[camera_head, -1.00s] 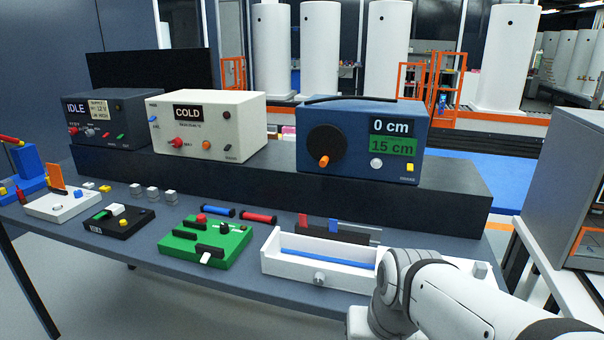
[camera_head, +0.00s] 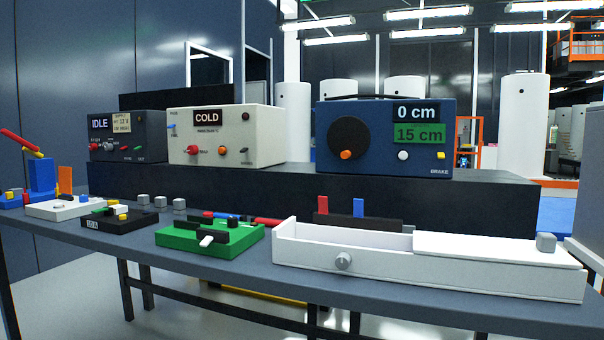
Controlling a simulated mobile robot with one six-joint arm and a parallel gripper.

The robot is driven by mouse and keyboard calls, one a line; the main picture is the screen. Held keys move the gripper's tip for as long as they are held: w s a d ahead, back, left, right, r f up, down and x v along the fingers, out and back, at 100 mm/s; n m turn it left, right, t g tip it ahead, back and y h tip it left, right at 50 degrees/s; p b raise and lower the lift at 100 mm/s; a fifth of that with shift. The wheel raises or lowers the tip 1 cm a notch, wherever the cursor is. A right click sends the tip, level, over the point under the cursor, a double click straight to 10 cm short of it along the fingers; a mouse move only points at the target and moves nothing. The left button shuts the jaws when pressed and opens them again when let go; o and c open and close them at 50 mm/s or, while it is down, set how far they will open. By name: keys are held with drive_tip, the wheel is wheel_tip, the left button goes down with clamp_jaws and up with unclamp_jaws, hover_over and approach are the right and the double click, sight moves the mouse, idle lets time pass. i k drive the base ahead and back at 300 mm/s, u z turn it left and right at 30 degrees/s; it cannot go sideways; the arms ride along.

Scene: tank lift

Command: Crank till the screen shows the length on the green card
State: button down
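The blue crank box (camera_head: 385,163) stands on the black riser at the right. Its black round crank disc (camera_head: 350,133) has an orange handle (camera_head: 346,155) at the lower edge. Its screen (camera_head: 416,112) reads 0 cm. The green card (camera_head: 419,134) just below the screen reads 15 cm. A white round knob (camera_head: 403,155) and a yellow button (camera_head: 441,155) sit low on the front, with the word BRAKE under the button. My gripper is not in view.
The black riser (camera_head: 480,197) runs along the back of the grey table. A white box (camera_head: 430,262) with a grey knob, a green board (camera_head: 190,239) and a black block (camera_head: 119,222) lie in front. A cream COLD box (camera_head: 250,152) and a dark IDLE box (camera_head: 150,147) stand left.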

sight(349, 137)
drive_tip(key=u, duration=1.05)
drive_tip(key=k, duration=1.05)
drive_tip(key=z, duration=0.75)
drive_tip(key=i, duration=1)
drive_tip(key=z, duration=0.1)
